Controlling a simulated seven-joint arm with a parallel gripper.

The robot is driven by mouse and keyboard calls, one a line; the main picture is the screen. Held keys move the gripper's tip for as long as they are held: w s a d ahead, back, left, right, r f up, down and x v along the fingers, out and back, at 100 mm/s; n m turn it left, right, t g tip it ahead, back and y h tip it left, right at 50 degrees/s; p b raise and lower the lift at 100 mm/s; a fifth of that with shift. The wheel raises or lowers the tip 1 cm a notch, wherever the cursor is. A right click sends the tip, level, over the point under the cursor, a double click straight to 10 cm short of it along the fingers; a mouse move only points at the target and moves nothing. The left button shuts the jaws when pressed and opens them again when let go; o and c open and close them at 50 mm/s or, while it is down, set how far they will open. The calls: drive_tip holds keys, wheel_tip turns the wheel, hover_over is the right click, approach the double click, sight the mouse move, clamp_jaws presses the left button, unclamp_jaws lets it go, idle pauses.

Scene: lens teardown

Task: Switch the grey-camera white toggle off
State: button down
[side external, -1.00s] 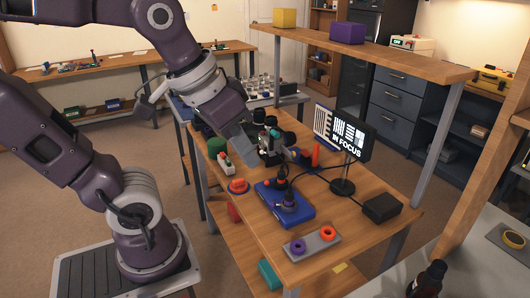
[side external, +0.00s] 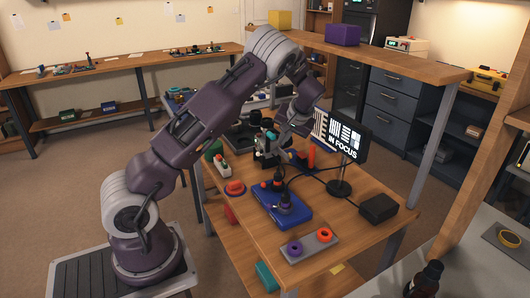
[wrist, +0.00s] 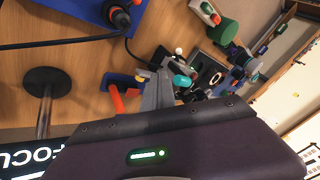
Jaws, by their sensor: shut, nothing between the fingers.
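The grey camera (side external: 264,153) stands near the back middle of the workbench, with dark and teal parts around it. In the wrist view, a small white ball-tipped knob (wrist: 179,51), which looks like the white toggle, sticks up beside the teal part (wrist: 181,81). Its on or off position cannot be told. My gripper (side external: 285,132) is over the right side of the camera, pointing down. Its fingers are together and empty. In the wrist view, my fingertips (wrist: 163,68) are close to the knob; contact cannot be told.
A red-orange post (side external: 311,156) on a blue base stands just right of the camera. The "IN FOCUS" monitor (side external: 349,137) is farther right. A blue box with a joystick (side external: 284,205) is in front, with cables. A green cylinder (wrist: 223,31) lies beyond the knob.

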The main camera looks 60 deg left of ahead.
sight(258, 153)
drive_tip(key=s+a+f, duration=0.2)
drive_tip(key=a+f, duration=0.6)
drive_tip(key=f, duration=0.1)
drive_tip(key=shift+a, duration=0.3)
drive_tip(key=shift+s+a+m+t, duration=0.1)
drive_tip(key=shift+s+m+t, duration=0.25)
drive_tip(key=shift+m+t, duration=0.25)
drive_tip(key=m+t, duration=0.1)
drive_tip(key=m, duration=0.1)
drive_tip(key=s+a+m+t+h, duration=0.1)
drive_tip(key=m, duration=0.1)
drive_tip(key=s+m, duration=0.1)
drive_tip(key=m, duration=0.1)
drive_tip(key=shift+a+t+h, duration=0.3)
drive_tip(key=shift+t, duration=0.1)
drive_tip(key=shift+w, duration=0.1)
